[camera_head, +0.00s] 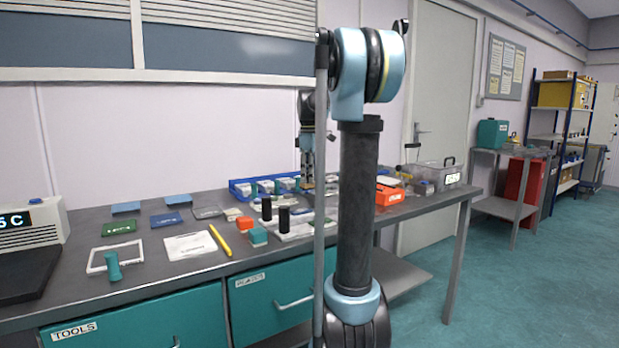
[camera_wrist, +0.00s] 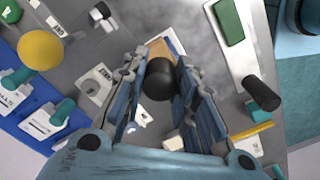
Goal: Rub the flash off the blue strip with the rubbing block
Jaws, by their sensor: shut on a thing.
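My gripper (camera_wrist: 160,75) is shut on a block with a black rounded grip (camera_wrist: 159,80) and a tan end (camera_wrist: 160,48), which looks like the rubbing block. In the head view my gripper (camera_head: 307,178) points down over the back of the bench, right beside the blue tray. The block's lower face is hidden in the wrist view, so I cannot tell whether it touches anything. I cannot pick out the blue strip for sure. Flat blue pieces (camera_head: 166,219) lie on the left part of the bench, away from my gripper.
The blue tray (camera_wrist: 25,139) holds several white pieces with teal handles. A pale plate (camera_wrist: 243,62) carries a green strip (camera_wrist: 228,22) and a black cylinder (camera_wrist: 262,92). An orange bin (camera_head: 390,196) and clear box (camera_head: 437,175) stand right. A yellow pen (camera_head: 220,240) lies near the front.

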